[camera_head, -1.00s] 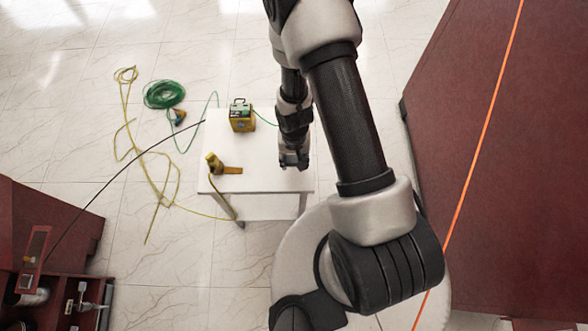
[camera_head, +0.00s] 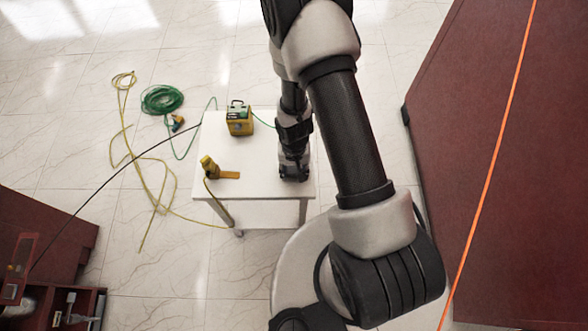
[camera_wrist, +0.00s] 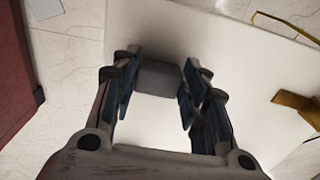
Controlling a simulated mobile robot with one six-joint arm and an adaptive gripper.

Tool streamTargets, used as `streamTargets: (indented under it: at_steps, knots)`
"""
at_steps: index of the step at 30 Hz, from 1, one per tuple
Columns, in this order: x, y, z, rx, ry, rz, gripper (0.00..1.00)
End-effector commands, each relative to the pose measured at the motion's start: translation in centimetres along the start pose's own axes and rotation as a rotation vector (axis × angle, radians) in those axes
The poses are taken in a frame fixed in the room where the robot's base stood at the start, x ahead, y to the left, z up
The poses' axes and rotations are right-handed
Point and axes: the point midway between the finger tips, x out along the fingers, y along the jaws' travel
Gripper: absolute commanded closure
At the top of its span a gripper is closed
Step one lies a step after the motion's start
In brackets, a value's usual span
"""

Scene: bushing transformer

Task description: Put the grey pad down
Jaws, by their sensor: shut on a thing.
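The grey pad (camera_wrist: 158,81) shows in the wrist view as a small grey block between the two fingers of my gripper (camera_wrist: 157,85). My gripper is shut on it. Behind the pad lies the white top of the table (camera_wrist: 215,50). In the head view my gripper (camera_head: 293,173) points down over the right part of the white table (camera_head: 260,186). The pad cannot be made out there. Whether the pad touches the table top cannot be told.
A yellow tool (camera_head: 213,170) lies at the left, with a cable running off. A green hose coil (camera_head: 161,99) and yellow cable (camera_head: 150,190) lie on the floor. A dark red cabinet (camera_head: 500,170) stands right.

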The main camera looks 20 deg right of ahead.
Motion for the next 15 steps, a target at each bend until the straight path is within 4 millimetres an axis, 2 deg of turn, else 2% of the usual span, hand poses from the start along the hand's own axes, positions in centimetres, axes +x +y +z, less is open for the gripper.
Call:
streamTargets:
  at_steps: [1, 9, 15]
  knots:
    - [0.18, 0.01, 0.02, 0.000, 0.000, 0.000, 0.58]
    - [0.09, 0.01, 0.02, 0.000, -0.001, 0.000, 0.40]
    - [0.09, 0.01, 0.02, 0.000, -0.001, 0.000, 0.39]
